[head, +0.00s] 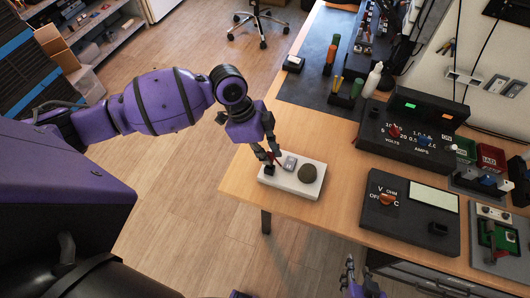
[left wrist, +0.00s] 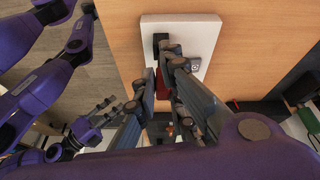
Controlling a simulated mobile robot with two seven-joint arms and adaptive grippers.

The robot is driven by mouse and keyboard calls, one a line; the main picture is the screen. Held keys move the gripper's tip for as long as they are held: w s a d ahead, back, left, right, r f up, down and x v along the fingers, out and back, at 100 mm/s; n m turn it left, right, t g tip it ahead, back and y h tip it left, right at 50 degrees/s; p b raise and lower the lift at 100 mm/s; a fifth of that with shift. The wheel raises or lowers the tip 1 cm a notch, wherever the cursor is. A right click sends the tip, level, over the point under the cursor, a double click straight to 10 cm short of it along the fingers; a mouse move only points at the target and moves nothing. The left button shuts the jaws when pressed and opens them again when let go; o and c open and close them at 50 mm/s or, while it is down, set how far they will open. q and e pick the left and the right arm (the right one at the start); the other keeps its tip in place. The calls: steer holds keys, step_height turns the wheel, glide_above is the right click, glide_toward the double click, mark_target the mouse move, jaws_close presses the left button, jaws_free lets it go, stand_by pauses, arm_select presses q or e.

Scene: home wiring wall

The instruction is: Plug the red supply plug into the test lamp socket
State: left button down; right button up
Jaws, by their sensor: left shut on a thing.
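My left gripper (head: 271,158) is shut on the red supply plug (head: 270,155), over the left end of a white board (head: 293,190). The red plug also shows between the fingers in the left wrist view (left wrist: 162,86); the fingers hide much of it. The black test lamp socket (head: 268,170) stands on that end of the board, close to the plug; it also shows in the left wrist view (left wrist: 160,42). I cannot tell whether plug and socket touch. My right gripper (head: 360,281) is low at the bottom of the head view, apart from the table, its fingers spread.
The white board also bears a grey block (head: 289,163) and a dark round part (head: 307,173). A black meter box with an orange knob (head: 386,199) lies to its right, with a larger volts and amps panel (head: 411,127) behind. Bare wood surrounds the board.

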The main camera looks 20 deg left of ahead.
steer(key=shift+s+f, duration=0.1)
steer(key=shift+s, duration=0.4)
steer(key=shift+d, duration=0.1)
steer(key=shift+w+r, duration=0.4)
steer(key=shift+w, duration=0.35)
arm_select(q)
steer(key=shift+f, duration=0.25)
arm_select(e)
steer(key=shift+s+f, duration=0.15)
arm_select(q)
steer(key=shift+f, duration=0.65)
arm_select(e)
steer(key=shift+s+f, duration=0.5)
steer(key=shift+s, duration=0.3)
